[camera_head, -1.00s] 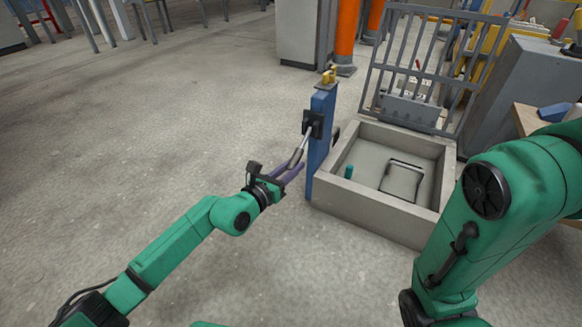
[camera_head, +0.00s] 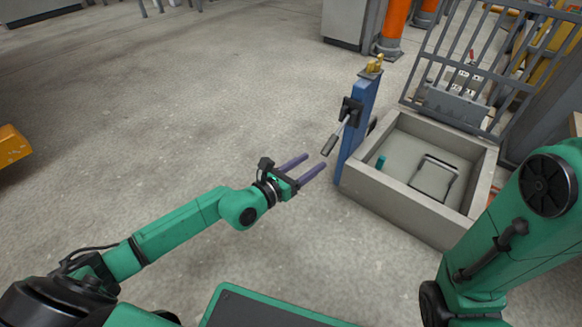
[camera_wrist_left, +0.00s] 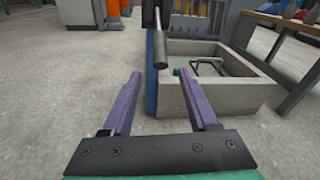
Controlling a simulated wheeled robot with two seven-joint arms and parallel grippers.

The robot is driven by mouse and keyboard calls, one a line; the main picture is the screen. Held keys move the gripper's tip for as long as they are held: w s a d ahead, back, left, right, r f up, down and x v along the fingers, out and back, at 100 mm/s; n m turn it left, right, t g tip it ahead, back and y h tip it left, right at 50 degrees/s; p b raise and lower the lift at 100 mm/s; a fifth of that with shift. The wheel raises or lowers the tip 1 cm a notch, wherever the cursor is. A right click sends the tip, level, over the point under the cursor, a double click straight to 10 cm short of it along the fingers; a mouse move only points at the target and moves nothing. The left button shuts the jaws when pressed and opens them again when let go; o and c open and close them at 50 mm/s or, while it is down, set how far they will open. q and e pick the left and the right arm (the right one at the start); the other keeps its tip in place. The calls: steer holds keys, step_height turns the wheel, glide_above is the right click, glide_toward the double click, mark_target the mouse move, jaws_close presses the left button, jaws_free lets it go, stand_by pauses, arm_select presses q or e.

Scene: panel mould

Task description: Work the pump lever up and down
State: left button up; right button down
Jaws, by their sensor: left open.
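The pump lever (camera_head: 331,144) has a dark grip and slants down and left from a black bracket (camera_head: 351,109) on a blue post (camera_head: 360,120). My left gripper (camera_head: 315,162) is open and empty, its purple fingers just below and left of the lever's end and apart from it. In the left wrist view the lever's grip (camera_wrist_left: 159,50) hangs ahead of the gap between the open fingers (camera_wrist_left: 159,75). My right arm shows at the right of the head view, but its gripper is out of view.
A low concrete basin (camera_head: 400,205) stands right of the post, with a dark frame (camera_head: 435,178) and a teal peg (camera_head: 381,161) inside. A grey barred grate (camera_head: 470,70) rises behind it. The floor left of the post is clear. A yellow object (camera_head: 12,147) is at the left edge.

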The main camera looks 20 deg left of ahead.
arm_select(q)
steer(key=f+p+v, duration=0.1)
steer(key=p+v, duration=0.1)
steer(key=v, duration=0.5)
steer(key=shift+s+a+r, duration=0.25)
steer(key=shift+s+r, duration=0.05)
steer(key=shift+r, duration=0.15)
steer(key=shift+r, duration=0.1)
